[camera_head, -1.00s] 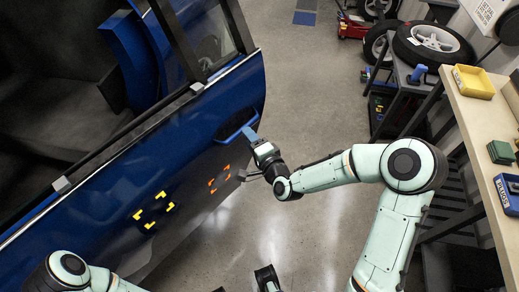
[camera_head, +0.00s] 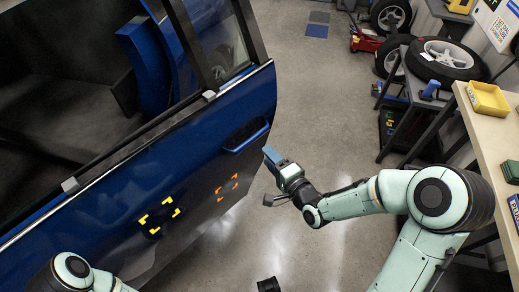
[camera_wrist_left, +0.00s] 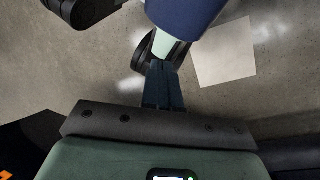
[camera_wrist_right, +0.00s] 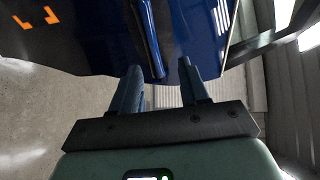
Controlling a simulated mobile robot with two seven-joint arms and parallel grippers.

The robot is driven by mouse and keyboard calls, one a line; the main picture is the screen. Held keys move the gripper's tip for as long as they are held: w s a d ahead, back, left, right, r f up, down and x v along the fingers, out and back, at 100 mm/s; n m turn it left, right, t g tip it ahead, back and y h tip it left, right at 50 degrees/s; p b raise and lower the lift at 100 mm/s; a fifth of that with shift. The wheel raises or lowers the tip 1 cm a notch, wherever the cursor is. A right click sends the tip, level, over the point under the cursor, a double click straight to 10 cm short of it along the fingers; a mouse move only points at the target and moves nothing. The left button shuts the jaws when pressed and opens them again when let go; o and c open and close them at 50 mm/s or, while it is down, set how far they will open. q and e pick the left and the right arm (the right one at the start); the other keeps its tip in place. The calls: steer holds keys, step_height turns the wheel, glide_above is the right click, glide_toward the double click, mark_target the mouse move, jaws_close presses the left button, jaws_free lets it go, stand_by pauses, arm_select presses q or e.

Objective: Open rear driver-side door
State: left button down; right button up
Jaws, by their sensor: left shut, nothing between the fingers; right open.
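The blue car door (camera_head: 190,150) fills the left middle of the head view, with its dark handle (camera_head: 247,135) near the right edge. The handle also shows in the right wrist view (camera_wrist_right: 149,45), beyond the fingertips. My right gripper (camera_head: 271,157) is just right of the handle, apart from it, and open with nothing between its fingers. Its two blue fingers (camera_wrist_right: 160,80) point toward the door. My left gripper (camera_wrist_left: 161,70) is shut and empty above the floor in the left wrist view. The door's inner side is mostly hidden.
A workbench (camera_head: 500,135) with a yellow bin (camera_head: 487,98) runs along the right. A dark cart (camera_head: 425,90) carries a wheel (camera_head: 446,58). A red jack (camera_head: 367,42) stands farther back. The grey floor (camera_head: 320,100) between door and cart is clear.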

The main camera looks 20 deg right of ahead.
mark_target(253, 141)
steer(key=w+f+y+b, duration=0.1)
steer(key=w+b, duration=0.1)
steer(key=w, duration=0.1)
steer(key=w+a+f+n+g+y+b, duration=0.1)
steer(key=w, duration=0.3)
steer(key=w+f+n+y+b, duration=0.1)
steer(key=w+b, duration=0.1)
steer(key=w, duration=0.1)
steer(key=shift+w+a+g+b, duration=0.3)
steer(key=shift+w+a+g, duration=0.05)
steer(key=shift+w+g, duration=0.05)
arm_select(q)
steer(key=w+a+f+t, duration=0.1)
steer(key=w+f, duration=0.3)
steer(key=f, duration=0.2)
steer(key=shift+w+a+t+y, duration=0.25)
steer(key=shift+w+t+y, duration=0.05)
steer(key=shift+w+y, duration=0.1)
steer(key=shift+r, duration=0.1)
arm_select(e)
jaws_close()
